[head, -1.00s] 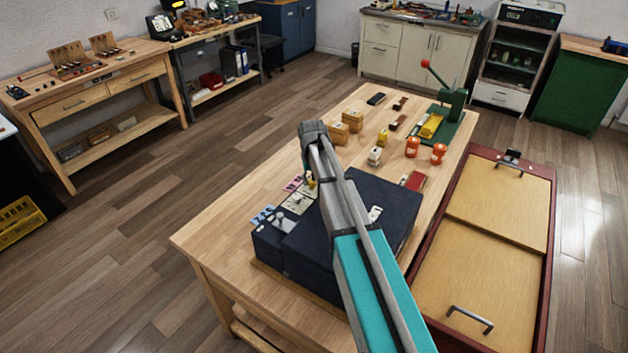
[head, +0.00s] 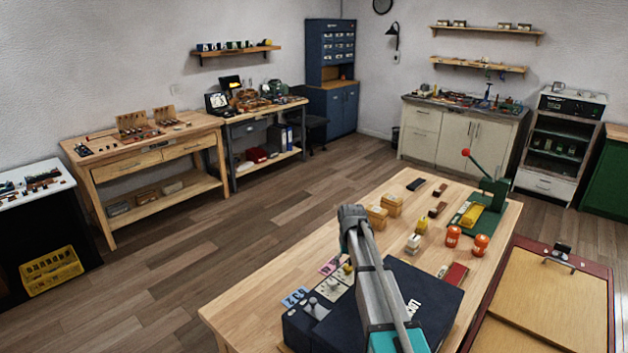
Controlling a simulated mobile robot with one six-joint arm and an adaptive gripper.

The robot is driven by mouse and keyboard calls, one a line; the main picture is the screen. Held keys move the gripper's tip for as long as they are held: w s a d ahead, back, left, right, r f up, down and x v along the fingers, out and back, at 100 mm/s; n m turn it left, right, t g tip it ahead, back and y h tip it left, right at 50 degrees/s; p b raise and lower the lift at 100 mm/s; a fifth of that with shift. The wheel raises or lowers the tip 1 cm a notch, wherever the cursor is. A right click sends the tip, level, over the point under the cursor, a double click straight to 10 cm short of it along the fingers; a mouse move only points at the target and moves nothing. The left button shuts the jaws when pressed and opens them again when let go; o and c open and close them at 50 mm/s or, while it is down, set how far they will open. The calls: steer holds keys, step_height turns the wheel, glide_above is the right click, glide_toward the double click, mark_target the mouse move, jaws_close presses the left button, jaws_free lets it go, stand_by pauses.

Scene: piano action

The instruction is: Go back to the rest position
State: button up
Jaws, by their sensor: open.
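My arm reaches forward over the wooden worktable (head: 250,305), with its grey wrist at the top. My gripper (head: 347,262) points down below the wrist and is largely hidden by my arm; it is open. I see nothing held in it. It appears above or close to the dark navy box (head: 428,298) and its small controls; I cannot tell the exact gap.
On the table are wooden blocks (head: 392,204), orange jars (head: 453,237), a red piece (head: 455,274) and a green lever press (head: 493,190). A red-framed cart (head: 611,300) stands at the right.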

step_height(320, 180, up, 9)
steer(key=p, duration=0.8)
